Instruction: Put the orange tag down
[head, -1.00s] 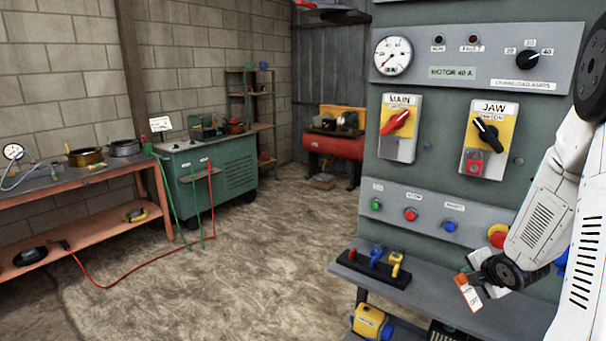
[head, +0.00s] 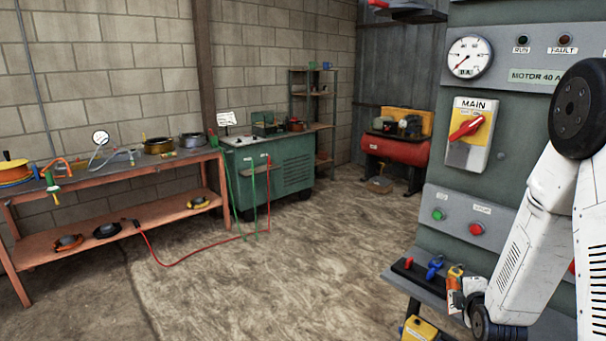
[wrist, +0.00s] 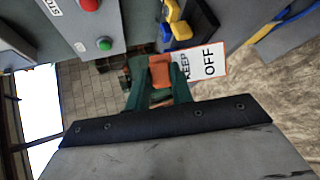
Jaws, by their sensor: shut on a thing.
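The orange tag (head: 454,299) is a white card with an orange border, low at the right in the head view. In the wrist view the tag (wrist: 207,64) shows the words KEEP and OFF. In the head view my gripper (head: 468,296) is by the front of the panel's shelf, largely hidden by my arm. I cannot tell whether the tag touches the shelf.
The grey panel's shelf (head: 400,281) holds a black strip with red and blue (head: 435,267) items. A yellow box (head: 420,329) stands below. Above are the MAIN switch (head: 467,130) and push buttons (head: 476,229). A bench (head: 120,178) and green cabinet (head: 265,175) stand left; open floor lies between.

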